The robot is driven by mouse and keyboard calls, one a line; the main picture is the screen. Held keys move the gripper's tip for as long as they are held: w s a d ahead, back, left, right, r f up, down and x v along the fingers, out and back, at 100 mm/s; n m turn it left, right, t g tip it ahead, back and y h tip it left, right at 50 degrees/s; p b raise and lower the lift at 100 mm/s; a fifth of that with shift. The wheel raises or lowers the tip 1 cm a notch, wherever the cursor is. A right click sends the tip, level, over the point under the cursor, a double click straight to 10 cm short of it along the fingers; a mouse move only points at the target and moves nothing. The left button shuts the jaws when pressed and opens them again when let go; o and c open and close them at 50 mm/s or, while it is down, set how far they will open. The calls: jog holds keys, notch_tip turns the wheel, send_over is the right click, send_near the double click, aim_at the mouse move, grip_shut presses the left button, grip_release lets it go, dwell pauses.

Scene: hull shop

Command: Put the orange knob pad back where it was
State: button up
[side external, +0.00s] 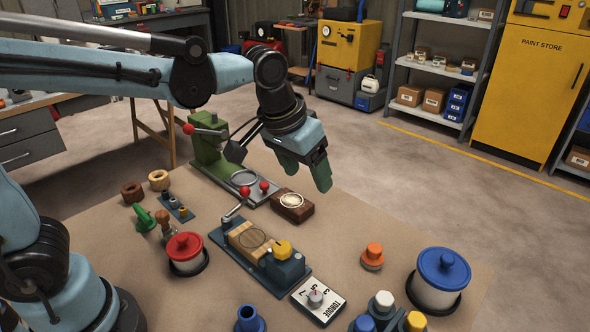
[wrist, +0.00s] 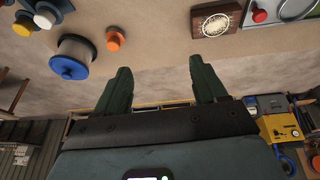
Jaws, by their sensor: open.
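The orange knob pad (side external: 372,254) stands upright on the tan bench top, right of centre, with a dark base under its orange top. It also shows in the wrist view (wrist: 115,38), at the upper left. My gripper (side external: 307,180) is open and empty, raised above the far edge of the bench, up and left of the pad in the side view. Its two green fingers are spread apart in the wrist view (wrist: 160,66). Nothing is between them, and they are clear of the pad. The frames do not show where the pad was before.
A blue-lidded jar (side external: 442,270) stands right of the pad. A brown block with a pale oval (side external: 292,206), a vise with a wooden block (side external: 249,240), a torque card (side external: 318,301) and a red-lidded jar (side external: 185,248) are around. Bench between block and pad is clear.

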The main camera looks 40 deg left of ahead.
jog(key=s+a+f+t, duration=0.3)
jog(key=s+a, duration=0.6)
jog(key=a, duration=0.1)
jog(key=shift+s+a+y, duration=0.15)
jog(key=shift+y, duration=0.25)
dwell(0.7)
